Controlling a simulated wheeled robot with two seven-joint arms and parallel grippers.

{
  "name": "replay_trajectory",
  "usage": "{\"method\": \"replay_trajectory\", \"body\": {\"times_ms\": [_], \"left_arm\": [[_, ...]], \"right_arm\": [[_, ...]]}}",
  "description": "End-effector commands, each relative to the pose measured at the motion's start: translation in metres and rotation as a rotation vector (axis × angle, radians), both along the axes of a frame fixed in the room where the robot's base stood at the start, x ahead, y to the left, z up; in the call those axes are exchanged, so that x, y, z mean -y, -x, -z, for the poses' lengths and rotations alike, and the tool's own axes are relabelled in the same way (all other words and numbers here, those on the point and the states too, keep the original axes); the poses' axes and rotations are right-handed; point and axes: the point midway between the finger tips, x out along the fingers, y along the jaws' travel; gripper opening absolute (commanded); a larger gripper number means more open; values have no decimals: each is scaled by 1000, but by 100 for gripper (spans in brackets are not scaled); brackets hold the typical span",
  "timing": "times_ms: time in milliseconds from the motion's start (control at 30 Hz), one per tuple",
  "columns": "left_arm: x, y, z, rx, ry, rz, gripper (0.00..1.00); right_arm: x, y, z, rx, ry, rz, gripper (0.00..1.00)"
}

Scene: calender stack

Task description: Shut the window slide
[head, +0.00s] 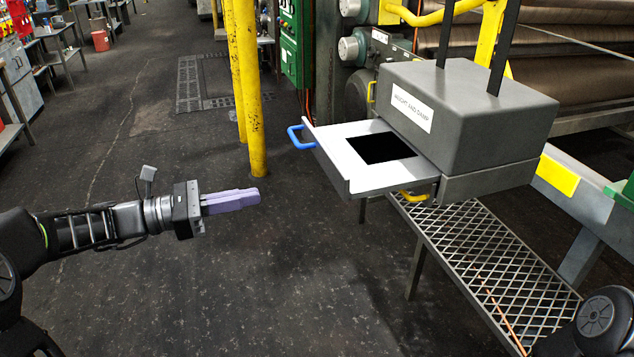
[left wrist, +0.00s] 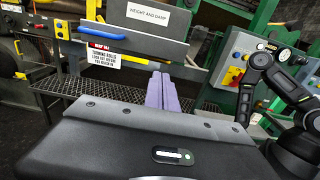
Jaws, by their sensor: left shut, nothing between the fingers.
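The fingers also show in the left wrist view (left wrist: 161,90).
A mesh step (head: 490,265) stands below the box. A yellow post (head: 247,90) rises behind the gripper. Yellow handles (head: 418,197) sit by the box. A warning sign (left wrist: 104,53) hangs below the slide. The floor around my left gripper is clear. Part of my right arm (left wrist: 285,80) shows.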

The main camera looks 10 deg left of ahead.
Motion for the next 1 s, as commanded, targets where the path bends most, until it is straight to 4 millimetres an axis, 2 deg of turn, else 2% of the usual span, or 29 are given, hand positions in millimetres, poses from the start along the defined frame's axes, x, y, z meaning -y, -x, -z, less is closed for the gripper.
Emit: {"method": "replay_trajectory", "body": {"times_ms": [367, 800, 1000], "left_arm": [[5, -2, 2, -2, -3, 3, 0], [24, -13, 1, 2, -4, 6, 0], [59, -36, 3, 1, -2, 4, 0]], "right_arm": [[0, 0, 2, 1, -1, -1, 85], [-1, -1, 9, 4, -2, -2, 85], [-1, -2, 15, 6, -4, -2, 85]]}}
